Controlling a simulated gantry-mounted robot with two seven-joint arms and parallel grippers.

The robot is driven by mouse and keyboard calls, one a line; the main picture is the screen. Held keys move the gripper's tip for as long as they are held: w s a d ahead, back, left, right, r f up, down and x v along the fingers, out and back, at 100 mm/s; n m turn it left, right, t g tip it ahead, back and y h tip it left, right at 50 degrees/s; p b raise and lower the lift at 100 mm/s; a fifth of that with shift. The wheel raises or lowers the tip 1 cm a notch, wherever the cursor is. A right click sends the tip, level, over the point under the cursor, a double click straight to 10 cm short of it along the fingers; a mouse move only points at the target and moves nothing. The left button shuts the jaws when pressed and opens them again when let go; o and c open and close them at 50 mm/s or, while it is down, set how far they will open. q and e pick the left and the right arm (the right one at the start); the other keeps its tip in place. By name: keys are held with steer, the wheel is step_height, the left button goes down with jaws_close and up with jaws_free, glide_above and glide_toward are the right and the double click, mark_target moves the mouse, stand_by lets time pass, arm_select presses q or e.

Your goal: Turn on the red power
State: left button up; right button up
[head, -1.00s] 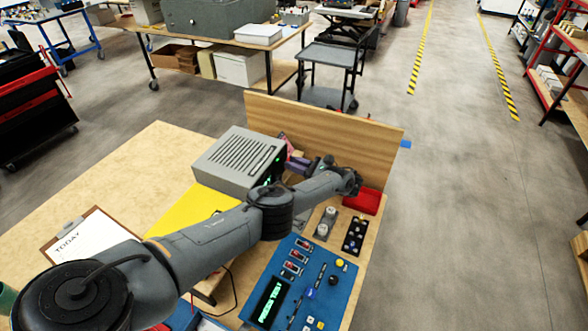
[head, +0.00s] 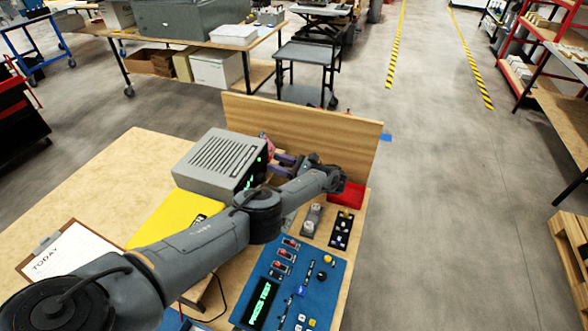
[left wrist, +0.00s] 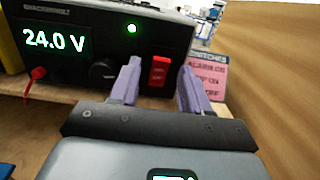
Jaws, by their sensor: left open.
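The grey power supply box (head: 222,157) stands at the back of the bench against the wooden board. In the left wrist view its dark front (left wrist: 100,70) has a display reading 24.0 V, a lit green light, a black knob and a red switch (left wrist: 159,71). My left gripper (left wrist: 158,75) is open, its two purple fingers on either side of the red switch as seen from the wrist. Whether they touch the front panel I cannot tell. In the head view the left gripper (head: 281,165) is at the box's right side. My right gripper is not in view.
A pink label card (left wrist: 208,72) stands right of the box. A clipboard (head: 80,250) lies left.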

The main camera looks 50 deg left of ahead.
arm_select(q)
steer(key=b+v, duration=0.7)
steer(key=v, duration=0.3)
steer(key=shift+d, duration=0.1)
stand_by(0.5)
